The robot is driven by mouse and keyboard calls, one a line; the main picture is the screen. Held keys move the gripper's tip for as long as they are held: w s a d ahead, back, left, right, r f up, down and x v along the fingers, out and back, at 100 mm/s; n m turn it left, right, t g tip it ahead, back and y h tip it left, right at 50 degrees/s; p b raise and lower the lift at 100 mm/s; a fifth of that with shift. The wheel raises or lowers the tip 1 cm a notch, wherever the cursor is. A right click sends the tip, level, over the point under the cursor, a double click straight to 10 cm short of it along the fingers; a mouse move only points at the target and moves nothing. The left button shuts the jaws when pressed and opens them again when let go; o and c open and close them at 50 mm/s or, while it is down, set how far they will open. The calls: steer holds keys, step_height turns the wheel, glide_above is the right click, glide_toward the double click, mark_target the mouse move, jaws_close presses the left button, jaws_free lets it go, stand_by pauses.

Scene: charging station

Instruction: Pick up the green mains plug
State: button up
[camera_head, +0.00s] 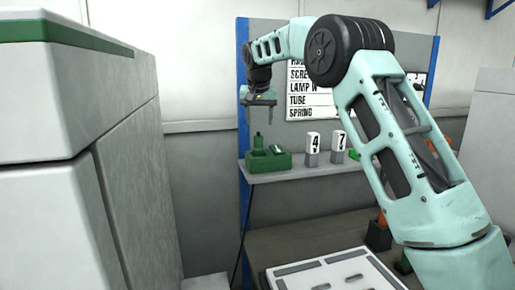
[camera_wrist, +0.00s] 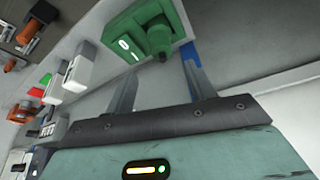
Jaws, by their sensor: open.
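The green mains plug (camera_head: 257,141) stands upright at a green box (camera_head: 276,163) at the left end of the shelf in the head view. In the wrist view the plug (camera_wrist: 158,38) shows end-on against the box (camera_wrist: 119,37), with a dark round end towards the camera. My gripper (camera_head: 260,104) is above the plug, fingers pointing down, with a gap between them and the plug. In the wrist view my gripper (camera_wrist: 160,72) is open and empty, and the plug lies beyond the fingertips, roughly in line with the gap.
White number blocks, 4 (camera_head: 313,142) and 7 (camera_head: 338,143), stand right of the box on the grey shelf (camera_head: 300,174). A blue post (camera_head: 243,130) rises close to my gripper's left. A worktop with a white panel (camera_head: 330,274) is below. A large grey cabinet (camera_head: 60,170) fills the left.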

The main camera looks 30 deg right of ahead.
mark_target(258, 136)
steer(key=x, duration=0.3)
steer(key=shift+f, duration=0.15)
steer(key=shift+s+a+p+x, duration=0.15)
steer(key=shift+p+x, duration=0.35)
steer(key=shift+x, duration=0.4)
steer(key=shift+a+p+x, duration=0.1)
steer(key=shift+p+x, duration=0.35)
steer(key=shift+x, duration=0.5)
steer(key=shift+s+a+p+x, duration=0.15)
steer(key=shift+p+x, duration=0.35)
steer(key=shift+x, duration=0.4)
steer(key=shift+w+f, duration=0.1)
steer(key=shift+f, duration=0.1)
steer(key=c, duration=1.1)
steer(key=shift+r, duration=0.15)
